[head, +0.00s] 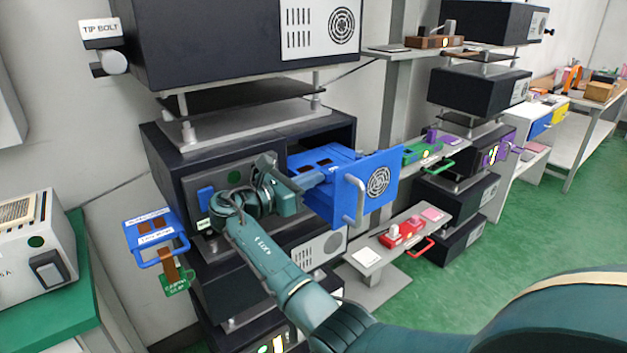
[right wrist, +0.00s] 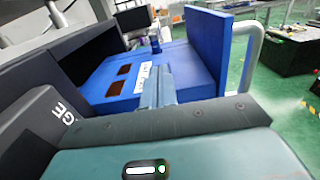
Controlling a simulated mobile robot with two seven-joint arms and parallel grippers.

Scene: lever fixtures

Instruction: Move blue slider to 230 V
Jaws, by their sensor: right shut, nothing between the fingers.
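A blue drawer unit (head: 375,200) is pulled out of a black cabinet, with a grey handle and round fan grille on its front. Its top shows dark red-brown windows in the right wrist view (right wrist: 118,80). A small blue knob (right wrist: 155,42) stands at the far edge of that top and looks like the slider; a white label lies nearer. No voltage marks are readable. My right gripper (head: 322,174) is shut and empty over the drawer's top. Its fingers (right wrist: 157,84) show in the right wrist view, apart from the knob. My left gripper is not in view.
A blue labelled panel (head: 152,232) with a handle and a green tag hangs at left. A green-topped bench (head: 60,290) with a white device stands further left. Shelves with green, red and purple units (head: 400,236) stand at right. Green floor is free at lower right.

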